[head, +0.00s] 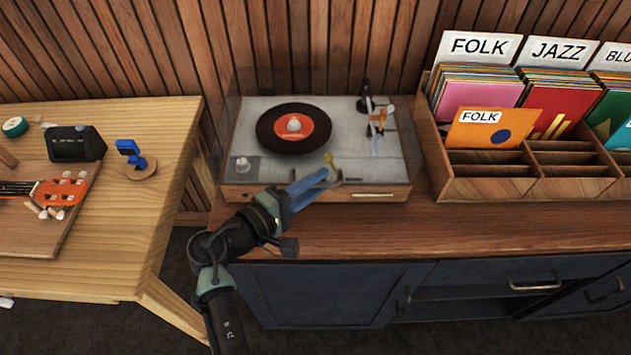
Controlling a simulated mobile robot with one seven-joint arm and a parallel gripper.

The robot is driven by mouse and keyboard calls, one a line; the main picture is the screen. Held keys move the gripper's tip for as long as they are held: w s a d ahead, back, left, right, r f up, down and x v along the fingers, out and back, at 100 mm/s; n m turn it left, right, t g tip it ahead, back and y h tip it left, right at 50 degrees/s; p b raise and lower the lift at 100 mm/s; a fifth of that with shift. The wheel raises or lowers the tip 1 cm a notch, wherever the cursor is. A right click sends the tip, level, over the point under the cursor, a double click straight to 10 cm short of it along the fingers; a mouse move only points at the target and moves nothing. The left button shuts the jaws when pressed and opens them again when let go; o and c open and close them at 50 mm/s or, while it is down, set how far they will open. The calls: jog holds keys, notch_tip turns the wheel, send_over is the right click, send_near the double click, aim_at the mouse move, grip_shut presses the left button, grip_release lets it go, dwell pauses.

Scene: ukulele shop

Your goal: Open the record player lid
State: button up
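The record player (245,143) stands on the dark wooden cabinet top, with a black record (268,136) with a red label on its platter. Its lid is clear and hard to see; a faint transparent edge shows around the upper left of the player, and I cannot tell its exact angle. My gripper (330,174) reaches in from the lower left, with its blue fingers at the player's front edge, near the middle. Whether the fingertips touch the lid or the player cannot be made out, nor can the gap between them.
The tonearm (377,122) is at the player's right side. A wooden record crate (489,186) with folk and jazz sleeves stands close on the right. A light wooden table (130,225) with a ukulele headstock (62,189) and a blue clip-on device (130,149) is at left.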

jog(key=shift+c, duration=0.4)
grip_shut()
dwell(0.9)
